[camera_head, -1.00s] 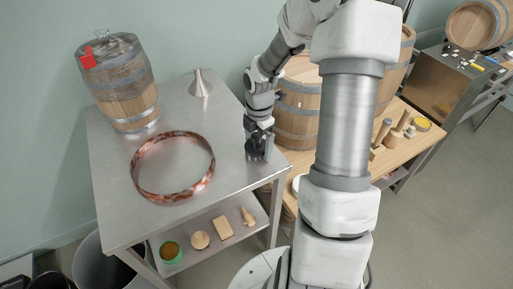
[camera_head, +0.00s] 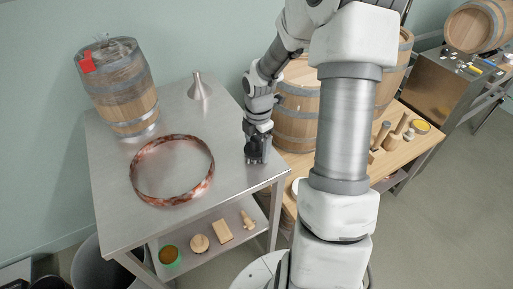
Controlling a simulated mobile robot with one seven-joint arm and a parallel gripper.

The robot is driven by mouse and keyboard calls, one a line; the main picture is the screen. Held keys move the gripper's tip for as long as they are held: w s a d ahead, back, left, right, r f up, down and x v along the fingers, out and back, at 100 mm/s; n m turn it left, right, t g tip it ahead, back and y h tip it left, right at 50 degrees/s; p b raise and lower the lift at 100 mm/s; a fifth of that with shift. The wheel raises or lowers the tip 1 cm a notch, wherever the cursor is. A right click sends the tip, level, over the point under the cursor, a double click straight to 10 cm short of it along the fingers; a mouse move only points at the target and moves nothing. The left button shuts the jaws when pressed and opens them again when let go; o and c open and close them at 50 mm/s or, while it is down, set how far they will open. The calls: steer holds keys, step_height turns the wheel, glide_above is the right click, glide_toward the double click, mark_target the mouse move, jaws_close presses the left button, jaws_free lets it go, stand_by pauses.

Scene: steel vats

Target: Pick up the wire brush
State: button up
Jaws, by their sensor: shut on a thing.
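My gripper (camera_head: 257,152) points down at the right edge of the steel table (camera_head: 220,140), low over its top. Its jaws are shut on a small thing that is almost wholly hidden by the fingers. It is most likely the wire brush, but its shape cannot be made out. No other wire brush can be picked out clearly on the tabletop.
A copper-coloured hoop (camera_head: 134,172), a small barrel (camera_head: 128,92) with a red tag and a metal funnel (camera_head: 199,88) stand on the table. The lower shelf holds a green-rimmed tub (camera_head: 169,255) and several wooden pieces. Barrels and a wooden bench (camera_head: 408,150) stand right.

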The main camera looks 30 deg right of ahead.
steer(key=r, duration=0.4)
steer(key=shift+d+r+p, duration=0.35)
steer(key=shift+d+p, duration=0.05)
steer(key=s+d+r+p, duration=0.1)
steer(key=s+d+r, duration=0.3)
steer(key=d, duration=0.6)
step_height(320, 180, up, 2)
steer(key=shift+s+r, duration=0.1)
steer(key=shift+s, duration=0.25)
